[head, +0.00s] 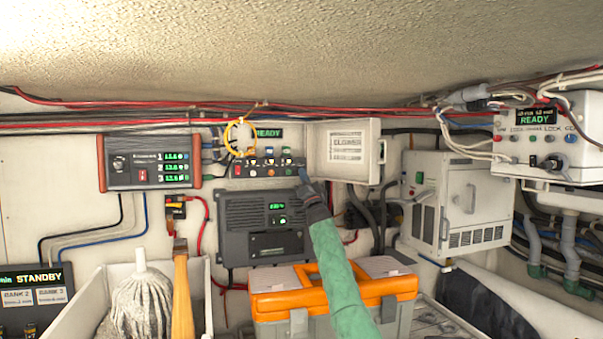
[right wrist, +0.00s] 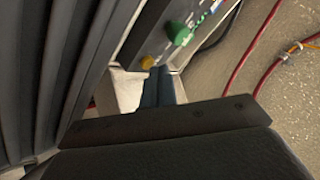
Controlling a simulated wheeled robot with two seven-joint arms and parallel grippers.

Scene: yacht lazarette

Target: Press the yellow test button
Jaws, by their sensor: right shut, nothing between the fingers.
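The yellow button (right wrist: 148,62) shows in the right wrist view on the face of a dark switch panel, beside a larger green button (right wrist: 180,34). In the head view this small panel (head: 262,171) hangs on the back wall; I cannot single out the yellow button there. My right gripper (head: 304,176) is at the panel's right end, pointing up, shut and empty. In the right wrist view the closed fingertips of my right gripper (right wrist: 160,72) are very close to the yellow button; I cannot tell whether they touch it. My left gripper is not in view.
A yellow cable loop (head: 238,136) hangs above the panel. An open white cover (head: 345,150) stands right of it. A dark grey charger unit (head: 262,225) is below, above an orange-lidded toolbox (head: 278,285). Red wires (right wrist: 245,60) run along the wall.

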